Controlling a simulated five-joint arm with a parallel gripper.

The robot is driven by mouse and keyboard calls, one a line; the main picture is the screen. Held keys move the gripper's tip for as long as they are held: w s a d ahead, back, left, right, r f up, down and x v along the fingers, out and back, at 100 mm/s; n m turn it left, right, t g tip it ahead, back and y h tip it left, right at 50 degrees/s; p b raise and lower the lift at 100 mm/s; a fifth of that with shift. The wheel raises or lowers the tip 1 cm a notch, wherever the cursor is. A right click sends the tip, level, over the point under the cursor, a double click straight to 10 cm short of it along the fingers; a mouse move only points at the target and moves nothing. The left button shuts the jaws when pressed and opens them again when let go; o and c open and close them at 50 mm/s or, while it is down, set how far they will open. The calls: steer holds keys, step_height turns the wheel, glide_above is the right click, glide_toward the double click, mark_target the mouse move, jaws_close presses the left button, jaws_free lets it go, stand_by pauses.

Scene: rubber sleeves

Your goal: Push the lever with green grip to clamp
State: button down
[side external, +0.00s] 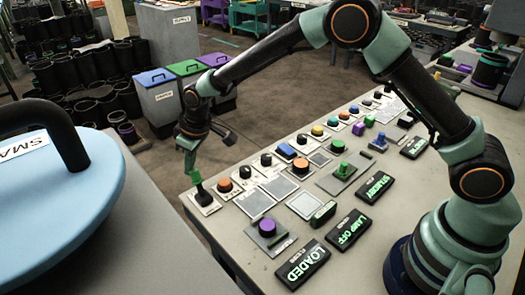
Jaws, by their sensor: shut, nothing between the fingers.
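A small lever with a green grip (196,178) stands on a pale plate (206,204) at the left corner of the grey panel table. My gripper (190,162) is at the end of my arm, pointing down right above this grip. The fingertips are shut and look empty. They are very close to the grip; I cannot tell whether they touch it. Another green handle-like control (344,171) sits on a grey plate near the middle of the panel, well away from my gripper.
An orange button (225,186) and a black knob (245,172) sit just right of the lever. A purple button (267,227) and a LOADED sign (302,264) are nearer the front. A large blue lid (70,185) fills the left foreground.

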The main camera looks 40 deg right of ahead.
mark_target(198, 177)
steer(key=shift+s+d+f, duration=0.1)
steer(key=shift+s+f, duration=0.35)
steer(key=shift+s, duration=2.35)
steer(key=shift+w+r, duration=0.15)
steer(key=shift+w, duration=0.05)
